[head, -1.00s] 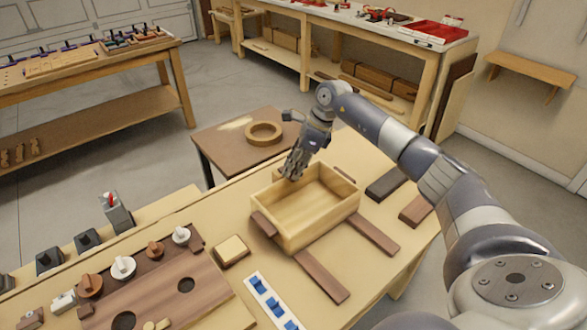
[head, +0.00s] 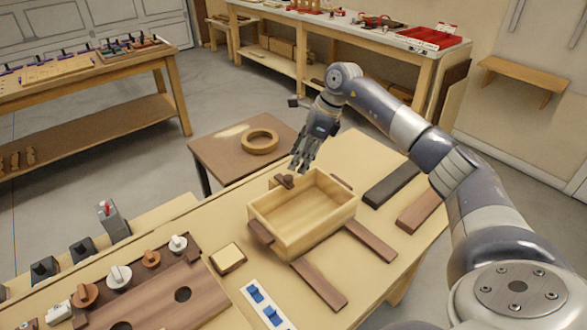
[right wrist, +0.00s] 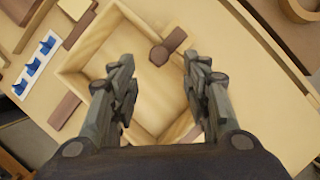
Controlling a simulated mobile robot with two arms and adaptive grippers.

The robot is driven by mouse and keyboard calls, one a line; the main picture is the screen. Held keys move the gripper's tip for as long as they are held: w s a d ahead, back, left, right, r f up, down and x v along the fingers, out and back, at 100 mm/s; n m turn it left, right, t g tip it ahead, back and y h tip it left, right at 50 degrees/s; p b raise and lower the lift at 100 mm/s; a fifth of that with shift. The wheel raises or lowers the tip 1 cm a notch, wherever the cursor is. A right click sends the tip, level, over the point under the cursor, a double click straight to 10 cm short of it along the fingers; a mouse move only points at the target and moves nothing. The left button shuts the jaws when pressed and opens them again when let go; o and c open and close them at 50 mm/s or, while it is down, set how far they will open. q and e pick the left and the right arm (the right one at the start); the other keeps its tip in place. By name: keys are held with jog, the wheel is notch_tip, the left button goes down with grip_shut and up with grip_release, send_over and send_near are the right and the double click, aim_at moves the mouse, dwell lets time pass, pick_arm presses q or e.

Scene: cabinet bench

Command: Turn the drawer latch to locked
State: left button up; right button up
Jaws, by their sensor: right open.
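The drawer (head: 330,222) is an open light-wood box on the bench. A small dark-brown latch (head: 284,181) sits on its far wall, near the far left corner. In the right wrist view the latch (right wrist: 167,47) lies between and beyond the fingers, with a rounded end and a short bar across the drawer's rim. My right gripper (head: 301,163) is open and empty, just above and beyond the latch, with a visible gap; its spread fingers also show in the right wrist view (right wrist: 158,80). My left gripper is out of view.
Dark wood strips (head: 320,283) lie around the drawer. A board with knobs (head: 150,290) and a white strip with blue switches (head: 265,303) are at the left. A side table with a wooden ring (head: 260,141) stands behind.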

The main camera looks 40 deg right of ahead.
jog(key=v, duration=0.5)
jog(key=shift+d+r, duration=0.1)
jog(key=shift+r, duration=0.2)
jog(key=shift+s+f, duration=0.1)
